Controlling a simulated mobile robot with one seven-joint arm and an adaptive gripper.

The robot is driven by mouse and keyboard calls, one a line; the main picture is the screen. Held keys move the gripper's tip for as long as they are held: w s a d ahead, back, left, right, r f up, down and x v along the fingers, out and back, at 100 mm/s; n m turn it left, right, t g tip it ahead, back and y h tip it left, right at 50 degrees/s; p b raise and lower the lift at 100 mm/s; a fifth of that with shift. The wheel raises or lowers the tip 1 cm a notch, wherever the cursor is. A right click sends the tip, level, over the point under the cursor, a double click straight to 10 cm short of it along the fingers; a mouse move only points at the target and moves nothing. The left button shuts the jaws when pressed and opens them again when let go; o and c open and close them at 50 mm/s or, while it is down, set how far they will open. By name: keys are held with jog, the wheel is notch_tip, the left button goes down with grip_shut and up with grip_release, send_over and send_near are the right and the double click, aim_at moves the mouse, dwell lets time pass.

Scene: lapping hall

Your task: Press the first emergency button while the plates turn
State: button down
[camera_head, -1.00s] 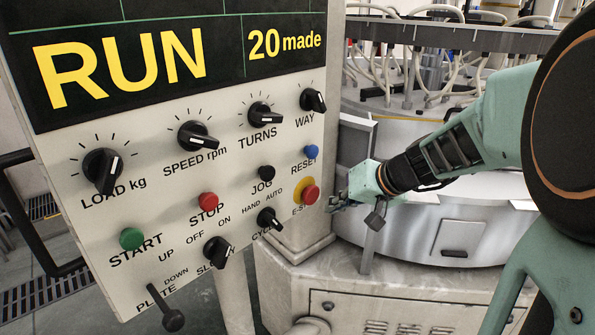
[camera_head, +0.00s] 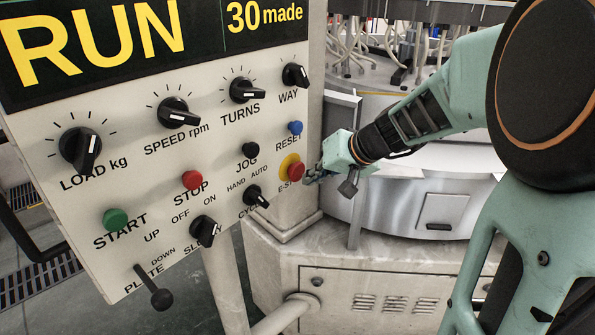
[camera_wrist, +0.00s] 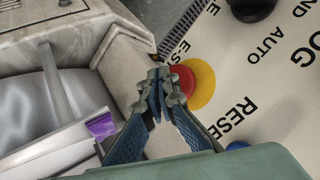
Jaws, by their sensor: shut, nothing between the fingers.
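The emergency button is a red mushroom head (camera_head: 295,171) on a yellow disc, labelled E-STOP, at the right edge of the control panel (camera_head: 225,135). My gripper (camera_head: 312,177) is shut and empty, just right of the button in the head view. In the wrist view the shut fingertips (camera_wrist: 157,80) overlap the left edge of the red button (camera_wrist: 181,82). I cannot tell whether they touch it. The panel display (camera_head: 90,40) reads RUN and "30 made". The plates are not clearly visible.
A blue RESET button (camera_head: 295,128) sits just above the emergency button, and a black CYCLE knob (camera_head: 256,196) lies below left. The green START (camera_head: 115,219) and red STOP (camera_head: 191,180) buttons are further left. The machine housing (camera_head: 400,205) stands behind my arm.

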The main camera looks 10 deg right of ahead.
jog(key=shift+w+a, duration=0.1)
jog(key=shift+a, duration=0.05)
dwell(0.7)
jog(key=shift+w+a+b, duration=0.15)
jog(key=shift+w+b, duration=0.05)
jog(key=shift+b, duration=0.1)
jog(key=shift+w+a, duration=0.5)
dwell(0.9)
dwell(0.4)
jog(key=shift+s+d+b, duration=0.7)
jog(key=shift+s+b, duration=0.05)
jog(key=shift+b, duration=0.1)
jog(key=s+d+b, duration=0.1)
jog(key=s, duration=0.1)
jog(key=s+d+b, duration=0.1)
jog(key=d, duration=0.1)
jog(key=shift+s+d+b, duration=0.2)
jog(key=shift+s+b, duration=0.1)
jog(key=shift+s, duration=0.1)
